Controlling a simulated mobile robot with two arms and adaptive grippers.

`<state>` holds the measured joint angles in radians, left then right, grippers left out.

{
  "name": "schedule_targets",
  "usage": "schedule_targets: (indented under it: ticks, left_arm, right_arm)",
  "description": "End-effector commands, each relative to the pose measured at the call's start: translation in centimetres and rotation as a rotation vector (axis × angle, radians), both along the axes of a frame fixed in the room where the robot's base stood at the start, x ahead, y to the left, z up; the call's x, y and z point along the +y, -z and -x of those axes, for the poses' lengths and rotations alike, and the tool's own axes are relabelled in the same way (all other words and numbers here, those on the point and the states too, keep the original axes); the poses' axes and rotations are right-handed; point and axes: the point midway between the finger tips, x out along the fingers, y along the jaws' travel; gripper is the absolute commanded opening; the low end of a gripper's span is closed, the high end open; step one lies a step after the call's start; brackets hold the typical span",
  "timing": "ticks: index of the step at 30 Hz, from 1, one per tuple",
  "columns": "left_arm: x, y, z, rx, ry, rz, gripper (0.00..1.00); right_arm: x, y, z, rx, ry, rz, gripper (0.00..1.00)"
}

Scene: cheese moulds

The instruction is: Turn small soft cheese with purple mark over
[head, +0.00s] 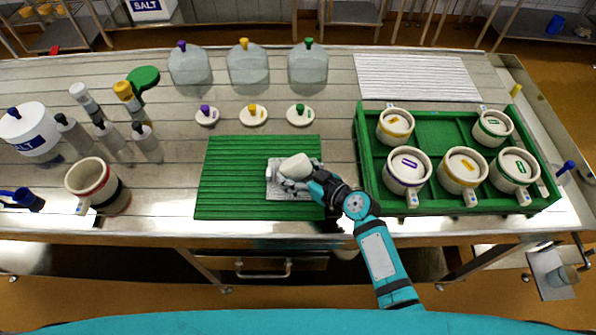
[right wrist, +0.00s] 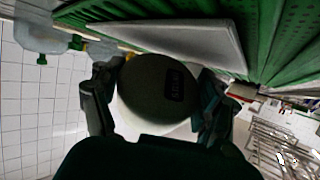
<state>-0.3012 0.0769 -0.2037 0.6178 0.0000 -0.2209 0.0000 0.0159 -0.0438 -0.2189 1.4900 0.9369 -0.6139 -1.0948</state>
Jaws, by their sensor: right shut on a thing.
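A small white cheese (head: 296,165) is held in my right gripper (head: 292,178) over a small pale ribbed mat on the green ribbed mat. In the right wrist view the cheese (right wrist: 150,95) sits between the two fingers (right wrist: 157,100), which are shut on its sides. A dark mark shows on its face there; its colour is too dim to tell. In the head view the cheese looks tilted, and I cannot tell whether it touches the mat. My left gripper is not in view.
The green mat (head: 232,190) has bare room left of the small pale mat (head: 281,189). A green crate (head: 437,206) with several lidded moulds stands right. A mould (head: 95,185) stands left.

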Motion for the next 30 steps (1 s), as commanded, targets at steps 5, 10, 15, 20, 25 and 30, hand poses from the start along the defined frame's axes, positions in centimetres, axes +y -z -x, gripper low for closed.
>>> schedule_targets:
  ticks: [5,10,15,20,25,30]
  left_arm:
    - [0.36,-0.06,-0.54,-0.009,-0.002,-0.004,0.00]
    - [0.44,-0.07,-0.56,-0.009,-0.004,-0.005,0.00]
    - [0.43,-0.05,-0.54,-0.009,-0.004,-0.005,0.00]
    - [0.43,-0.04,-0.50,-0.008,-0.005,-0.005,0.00]
    - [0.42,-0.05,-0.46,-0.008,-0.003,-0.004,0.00]
    - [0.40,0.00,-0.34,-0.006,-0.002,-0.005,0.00]
  right_arm:
    - [0.01,-0.10,-0.06,-0.002,0.000,-0.001,0.78]
    - [0.01,-0.06,-0.04,-0.001,0.000,0.000,1.00]
    - [0.01,-0.02,-0.01,0.000,0.000,0.000,1.00]
    - [0.00,0.07,0.03,0.001,0.000,0.001,1.00]
    - [-0.01,0.04,0.01,0.001,0.000,0.001,1.00]
    - [-0.34,0.07,0.25,0.000,0.001,0.002,1.00]
